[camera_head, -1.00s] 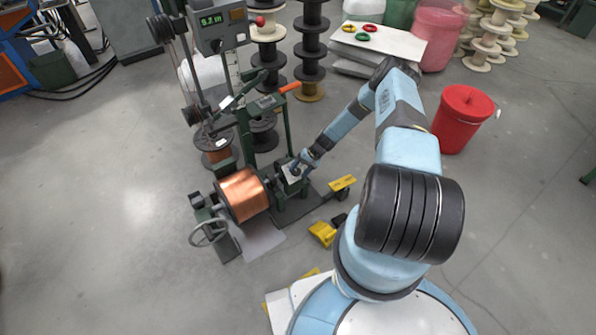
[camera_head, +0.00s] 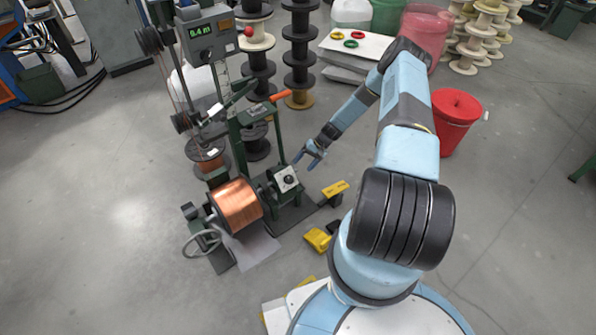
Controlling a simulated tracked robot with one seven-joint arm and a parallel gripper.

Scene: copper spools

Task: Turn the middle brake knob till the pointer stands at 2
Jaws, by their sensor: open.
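A white dial plate (camera_head: 280,174) with a small dark brake knob (camera_head: 288,180) sits on the green winding machine, just right of the copper spool (camera_head: 237,205). The pointer and numbers are too small to read. I cannot make out other knobs, so I cannot tell whether this is the middle one. My gripper (camera_head: 301,158) is open and empty, above and slightly right of the plate in the picture, apart from the knob.
The machine's green post with an orange-red lever (camera_head: 293,95) stands behind the dial. A handwheel (camera_head: 202,243) is at lower left. Yellow pieces (camera_head: 318,239) are near my base. A red bin (camera_head: 456,118) stands right of my arm. Open floor lies at the right.

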